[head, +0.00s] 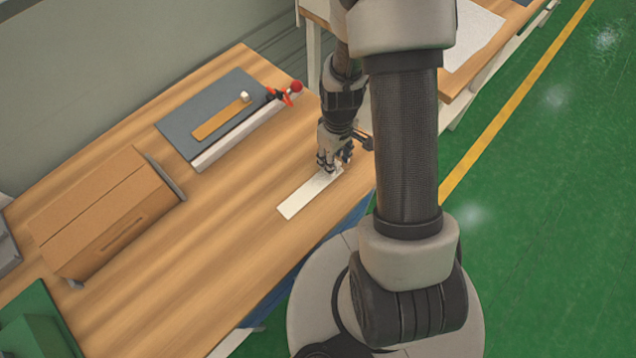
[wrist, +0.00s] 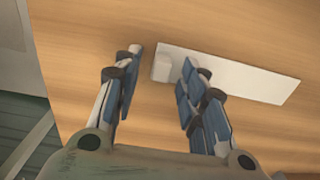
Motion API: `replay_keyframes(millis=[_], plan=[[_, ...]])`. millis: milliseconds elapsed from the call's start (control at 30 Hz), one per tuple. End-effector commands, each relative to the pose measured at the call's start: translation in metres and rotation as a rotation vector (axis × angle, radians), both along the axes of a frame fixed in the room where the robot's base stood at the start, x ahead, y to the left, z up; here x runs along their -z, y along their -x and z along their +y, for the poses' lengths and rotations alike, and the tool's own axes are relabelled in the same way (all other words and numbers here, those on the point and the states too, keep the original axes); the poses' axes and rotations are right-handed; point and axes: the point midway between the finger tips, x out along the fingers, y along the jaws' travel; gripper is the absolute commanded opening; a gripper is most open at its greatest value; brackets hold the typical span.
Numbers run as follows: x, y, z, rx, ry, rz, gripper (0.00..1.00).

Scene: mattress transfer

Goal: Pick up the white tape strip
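The white tape strip (head: 306,196) lies flat on the wooden table near its front edge. In the wrist view the strip (wrist: 245,80) runs from the upper middle to the right, with a small pale raised block (wrist: 163,67) at its left end. My gripper (head: 335,166) is over the far end of the strip in the head view. In the wrist view my gripper (wrist: 160,78) is open, its two fingers apart on either side of the block. Whether the fingertips touch the table or the strip is not clear.
A dark grey board (head: 195,115) with an orange-brown strip (head: 218,122) and a red-knobbed clamp (head: 288,92) lies behind. A cardboard box (head: 105,215) stands left, with a green object (head: 40,325) at front left. The table (head: 215,240) between is clear.

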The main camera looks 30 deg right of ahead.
Motion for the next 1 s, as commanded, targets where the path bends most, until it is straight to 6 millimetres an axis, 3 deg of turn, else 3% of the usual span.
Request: replay_keyframes(millis=[267, 767, 1000], plan=[[0.0047, -0.0008, 0.0, 0.0, 0.0, -0.002, 0.38], [0.0046, -0.0008, 0.0001, 0.0, 0.0, -0.002, 0.04], [0.0043, -0.0008, 0.0001, 0.0, 0.0, -0.002, 0.04]])
